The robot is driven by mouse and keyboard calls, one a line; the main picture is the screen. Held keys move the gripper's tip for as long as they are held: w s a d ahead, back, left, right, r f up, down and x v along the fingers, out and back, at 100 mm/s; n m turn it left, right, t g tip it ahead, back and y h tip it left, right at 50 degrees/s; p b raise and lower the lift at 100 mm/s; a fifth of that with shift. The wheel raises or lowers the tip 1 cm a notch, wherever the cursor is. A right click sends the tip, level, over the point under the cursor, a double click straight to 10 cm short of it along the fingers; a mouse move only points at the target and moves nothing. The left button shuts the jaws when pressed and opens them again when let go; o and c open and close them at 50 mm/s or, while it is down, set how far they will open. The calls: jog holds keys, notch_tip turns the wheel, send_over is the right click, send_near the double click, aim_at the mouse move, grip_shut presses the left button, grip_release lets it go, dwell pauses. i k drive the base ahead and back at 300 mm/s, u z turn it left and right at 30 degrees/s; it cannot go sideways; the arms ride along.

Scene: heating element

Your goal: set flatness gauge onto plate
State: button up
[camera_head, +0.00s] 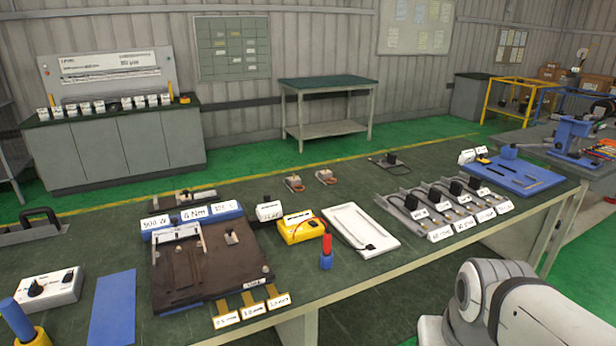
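A dark brown plate (185,278) lies flat on the near left part of the green bench. A pale bar (178,233) and a small metal block (231,238) sit on it. I cannot tell for certain which thing is the flatness gauge. A grey bar with a black handle (38,222) lies at the bench's left edge, apart from the plate. A metal bar with dark fittings (182,200) lies behind the plate. My gripper is out of view; only a white link of my arm shows at the lower right.
Blue label blocks (208,211) stand behind the plate, and a yellow meter (300,228) is right of it. A red-and-blue tool (327,252) stands upright nearby. A white tray (360,230) and labelled grey channels (440,207) lie further right. The front middle of the bench is clear.

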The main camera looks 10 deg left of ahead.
aim_at(268, 210)
jog(key=u, duration=0.35)
jog(key=i, duration=1.25)
jog(key=u, duration=0.8)
